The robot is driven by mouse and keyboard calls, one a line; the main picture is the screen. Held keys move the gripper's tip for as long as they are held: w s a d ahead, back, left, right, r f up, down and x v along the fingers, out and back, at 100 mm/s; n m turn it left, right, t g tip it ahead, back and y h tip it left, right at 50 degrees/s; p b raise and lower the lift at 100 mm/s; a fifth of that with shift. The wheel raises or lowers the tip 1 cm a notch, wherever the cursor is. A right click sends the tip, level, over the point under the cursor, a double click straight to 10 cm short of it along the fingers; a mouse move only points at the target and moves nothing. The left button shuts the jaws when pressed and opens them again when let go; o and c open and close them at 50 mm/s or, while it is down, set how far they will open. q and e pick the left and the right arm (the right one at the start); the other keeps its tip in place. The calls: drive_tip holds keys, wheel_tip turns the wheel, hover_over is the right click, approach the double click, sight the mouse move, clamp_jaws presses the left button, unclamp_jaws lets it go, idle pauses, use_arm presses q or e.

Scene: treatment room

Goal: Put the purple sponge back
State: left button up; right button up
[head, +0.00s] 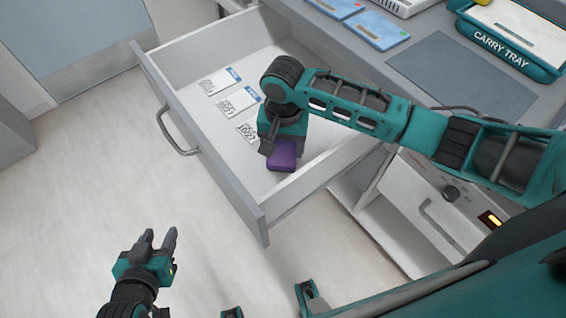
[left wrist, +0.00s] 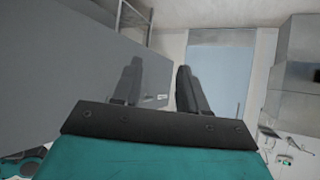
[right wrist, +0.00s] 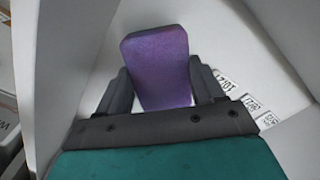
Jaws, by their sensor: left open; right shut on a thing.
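The purple sponge (head: 283,155) is inside the open drawer (head: 206,133), near its front right corner. It also shows in the right wrist view (right wrist: 157,66), between the two fingers. My right gripper (head: 272,147) is shut on the sponge and reaches down into the drawer; in the right wrist view its fingers (right wrist: 160,90) sit on either side of it. Whether the sponge touches the drawer floor I cannot tell. My left gripper (head: 159,240) is open and empty, out over the floor in front of the drawer; its fingers show apart in the left wrist view (left wrist: 157,85).
Several white labelled packets (head: 238,103) lie in the drawer left of the sponge. The counter above holds a grey mat (head: 462,77), blue packs (head: 375,30) and a teal carry tray (head: 510,45). An open compartment (head: 400,215) is below right.

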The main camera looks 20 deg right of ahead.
sight(283, 161)
wheel_tip(283, 161, down, 3)
drive_tip(key=shift+r, duration=0.1)
wheel_tip(283, 161, down, 4)
drive_tip(key=shift+r+b, duration=0.25)
drive_tip(key=shift+b, duration=0.5)
drive_tip(key=shift+f, duration=0.3)
use_arm(q)
drive_tip(key=shift+w+d+f+h, duration=0.1)
drive_tip(key=shift+w+d+h, duration=0.2)
drive_tip(key=shift+w+d, duration=0.2)
use_arm(e)
drive_tip(key=o, duration=0.6)
drive_tip(key=shift+f, duration=0.1)
drive_tip(key=o, duration=0.4)
use_arm(q)
drive_tip(key=shift+s+a+f, duration=0.2)
drive_tip(key=shift+f, duration=0.1)
